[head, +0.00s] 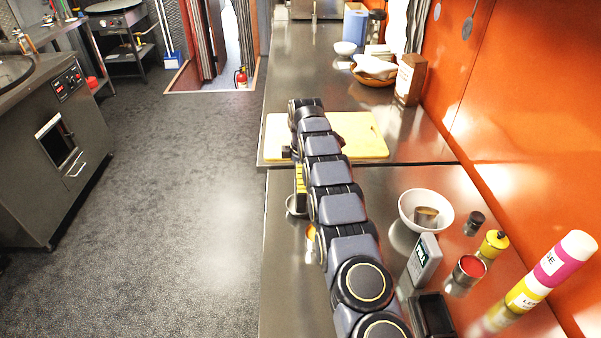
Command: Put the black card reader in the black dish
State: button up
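The card reader is apart from my gripper. My arm reaches away over the counter to the cutting board. A dark part of what seems to be my gripper (287,152) shows at the board's left edge. The fingers are mostly hidden behind the arm, so their opening and any held thing cannot be seen.
A white bowl (426,211) with a brown item, a dark small jar (474,223), a red-topped can (468,270), a yellow shaker (494,244) and a tall bottle (551,272) stand right. The yellow cutting board (366,138) lies beyond. A metal cup (295,206) is left of my arm.

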jog(key=shift+r, duration=0.1)
jog(key=r, duration=0.7)
jog(key=s+r, duration=0.1)
jog(key=r, duration=0.2)
jog(key=shift+s+r, duration=0.1)
jog(key=shift+r, duration=0.25)
jog(key=s+d+r+m+g, duration=0.1)
jog(key=s+d+r+m, duration=0.2)
jog(key=s, duration=0.4)
jog(key=s+d+r+m, duration=0.1)
jog(key=s+r+m, duration=0.2)
jog(key=s+r, duration=0.3)
jog(key=s+d+r+m+g, duration=0.1)
jog(key=s+r+m, duration=0.2)
jog(key=s, duration=0.5)
jog(key=s+d+f+m, duration=0.1)
jog(key=s+m, duration=0.2)
jog(key=s, duration=0.6)
jog(key=s+f+m, duration=0.2)
jog(key=s+m, duration=0.1)
jog(key=s, duration=0.6)
jog(key=s+d+f+m+g, duration=0.1)
jog(key=s+m, duration=0.2)
jog(key=s, duration=0.6)
jog(key=shift+s+d+f, duration=0.3)
jog(key=shift+f, duration=0.05)
